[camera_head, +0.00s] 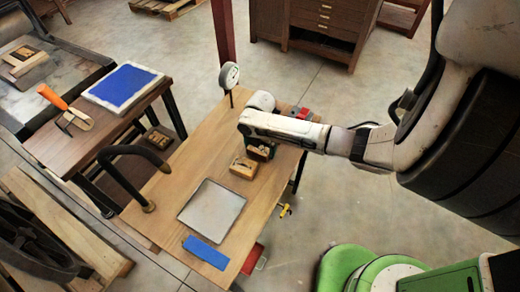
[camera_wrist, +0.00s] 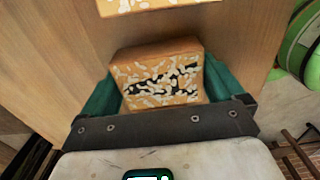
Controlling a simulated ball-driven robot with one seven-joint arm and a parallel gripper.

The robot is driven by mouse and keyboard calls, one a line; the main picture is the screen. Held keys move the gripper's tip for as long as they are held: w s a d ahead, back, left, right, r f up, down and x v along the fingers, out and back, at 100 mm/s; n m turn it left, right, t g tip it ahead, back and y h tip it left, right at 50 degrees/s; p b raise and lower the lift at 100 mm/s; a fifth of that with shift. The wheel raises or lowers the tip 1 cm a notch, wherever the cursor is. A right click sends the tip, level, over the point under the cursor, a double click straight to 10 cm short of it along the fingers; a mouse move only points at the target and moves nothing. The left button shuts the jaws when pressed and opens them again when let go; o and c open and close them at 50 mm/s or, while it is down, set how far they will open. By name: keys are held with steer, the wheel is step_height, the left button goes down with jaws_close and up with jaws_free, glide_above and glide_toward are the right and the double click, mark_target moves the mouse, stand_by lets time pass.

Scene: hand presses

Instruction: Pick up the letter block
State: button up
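A wooden letter block (camera_wrist: 160,82) with pale and dark raised letters lies between the two green fingers of my gripper (camera_wrist: 159,76) in the wrist view. The fingers meet its left and right sides with no clear gap. In the head view my gripper (camera_head: 262,146) points down over the wooden table, with the block (camera_head: 258,155) just under it, partly hidden. I cannot tell whether the block is clear of the table. A second, similar letter block (camera_head: 243,168) sits beside it, nearer the head camera; its edge shows at the top of the wrist view (camera_wrist: 150,6).
A grey plate (camera_head: 212,207) and a blue block (camera_head: 206,252) lie on the table. A dark curved handle (camera_head: 135,152) stands at its left edge and a round gauge (camera_head: 229,76) at its far end. A side table (camera_head: 65,150) at left bears a blue pad (camera_head: 124,85).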

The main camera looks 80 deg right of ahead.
steer(key=c, duration=0.3)
steer(key=shift+r, duration=0.15)
